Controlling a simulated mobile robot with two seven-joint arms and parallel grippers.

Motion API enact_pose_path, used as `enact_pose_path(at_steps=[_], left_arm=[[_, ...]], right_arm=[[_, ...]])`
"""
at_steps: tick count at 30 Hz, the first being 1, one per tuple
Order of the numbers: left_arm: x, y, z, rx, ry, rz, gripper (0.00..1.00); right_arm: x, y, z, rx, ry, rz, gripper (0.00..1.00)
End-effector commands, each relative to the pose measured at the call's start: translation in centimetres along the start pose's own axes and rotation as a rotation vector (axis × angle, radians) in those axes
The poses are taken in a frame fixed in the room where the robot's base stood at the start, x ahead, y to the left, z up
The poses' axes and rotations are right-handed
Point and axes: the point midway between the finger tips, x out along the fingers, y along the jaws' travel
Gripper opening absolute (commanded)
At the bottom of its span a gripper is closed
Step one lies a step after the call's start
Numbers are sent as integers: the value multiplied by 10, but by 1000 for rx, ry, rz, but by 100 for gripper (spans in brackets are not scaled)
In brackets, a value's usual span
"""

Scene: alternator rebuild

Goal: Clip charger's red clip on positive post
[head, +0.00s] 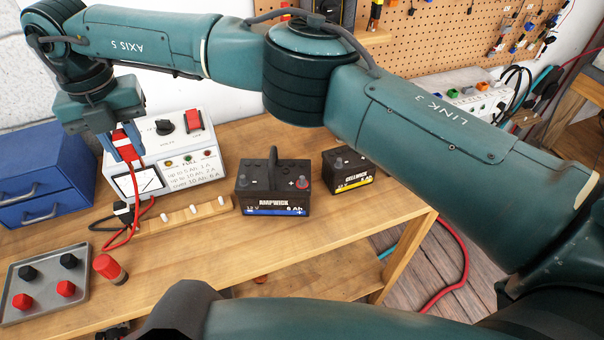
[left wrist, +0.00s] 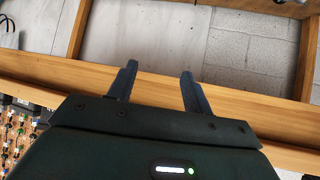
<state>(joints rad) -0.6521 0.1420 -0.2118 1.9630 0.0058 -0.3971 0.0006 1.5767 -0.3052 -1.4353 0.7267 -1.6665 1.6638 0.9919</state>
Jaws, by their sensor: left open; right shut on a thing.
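My right gripper (head: 124,150) is shut on the red clip (head: 122,137) and holds it in front of the left side of the white charger (head: 203,137). A red lead hangs from the clip toward the table. The larger battery, marked Ampwick 6 Ah (head: 275,199), stands upright right of the charger; its red positive post (head: 302,182) is at its top right. A smaller battery with a yellow stripe (head: 351,180) stands farther right. The black clip (head: 124,211) is low beside the charger. My left gripper (left wrist: 158,72) is open and empty in the left wrist view.
A wooden strip with white pegs (head: 186,215) lies before the charger. Blue drawers (head: 43,178) are at left. Bare tabletop (head: 370,225) lies before the batteries.

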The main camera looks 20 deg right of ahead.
Motion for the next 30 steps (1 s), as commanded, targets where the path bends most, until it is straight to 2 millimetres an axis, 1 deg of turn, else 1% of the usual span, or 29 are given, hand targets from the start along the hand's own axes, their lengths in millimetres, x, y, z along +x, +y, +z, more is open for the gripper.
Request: enact_pose_path(at_steps=[1, 5, 11, 20, 30], left_arm=[[4, 0, 4, -3, 5, 1, 50], [7, 1, 6, -10, 16, 2, 50], [13, 5, 8, -9, 40, 13, 50], [18, 14, 5, 11, 82, 42, 50], [22, 17, 4, 17, 106, 54, 50]], right_arm=[[4, -6, 0, 0, 0, 0, 12], [5, -22, -5, 1, -2, 1, 12], [5, -54, -13, 2, -2, 1, 12], [4, -113, -29, 2, -2, 0, 12], [3, -179, -46, 5, -2, 0, 12]])
